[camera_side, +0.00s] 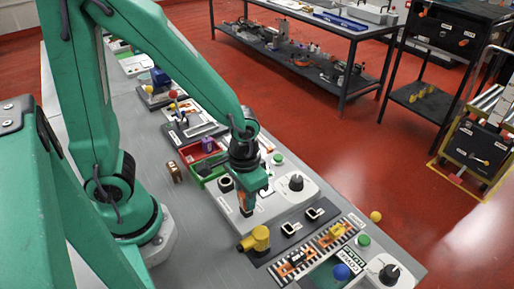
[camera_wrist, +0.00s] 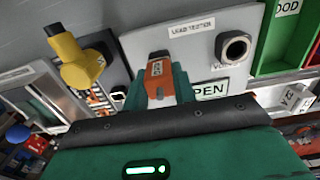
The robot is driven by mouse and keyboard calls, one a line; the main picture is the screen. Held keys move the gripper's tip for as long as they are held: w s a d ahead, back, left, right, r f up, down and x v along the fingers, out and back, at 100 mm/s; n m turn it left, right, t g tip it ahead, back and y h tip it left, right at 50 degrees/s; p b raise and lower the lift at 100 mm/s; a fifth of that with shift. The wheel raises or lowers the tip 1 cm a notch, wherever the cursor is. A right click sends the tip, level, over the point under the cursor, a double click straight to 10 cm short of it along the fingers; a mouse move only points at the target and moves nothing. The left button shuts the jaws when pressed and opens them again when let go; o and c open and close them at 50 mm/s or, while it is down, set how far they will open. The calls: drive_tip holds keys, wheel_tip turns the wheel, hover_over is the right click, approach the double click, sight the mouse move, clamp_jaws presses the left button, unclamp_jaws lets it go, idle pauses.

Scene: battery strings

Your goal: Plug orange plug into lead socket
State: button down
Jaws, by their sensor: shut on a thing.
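My gripper (camera_side: 247,206) is shut on an orange plug (camera_wrist: 158,73), which shows between the teal fingers in the wrist view. The plug has a dark tip and a pale lower part. It is over the light grey lead tester panel (camera_wrist: 195,45); I cannot tell whether it touches the panel. In the side view my gripper mostly hides the plug.
A black knob (camera_side: 296,183) rises right of my gripper. Green (camera_side: 206,172) and red (camera_side: 199,149) bins lie behind. A blue ball (camera_side: 341,271) is near the front.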

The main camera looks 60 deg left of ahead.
drive_tip(key=shift+f, duration=0.65)
drive_tip(key=c, duration=1.1)
unclamp_jaws()
drive_tip(key=shift+o, duration=0.2)
drive_tip(key=shift+r, duration=0.1)
drive_tip(key=shift+r, duration=3.8)
drive_tip(key=shift+a+r, duration=0.25)
drive_tip(key=shift+r, duration=0.15)
drive_tip(key=s+a+r+t, duration=0.2)
drive_tip(key=a+r+t, duration=0.3)
drive_tip(key=a+r, duration=0.3)
drive_tip(key=shift+r+t, duration=0.3)
drive_tip(key=shift+r, duration=1.4)
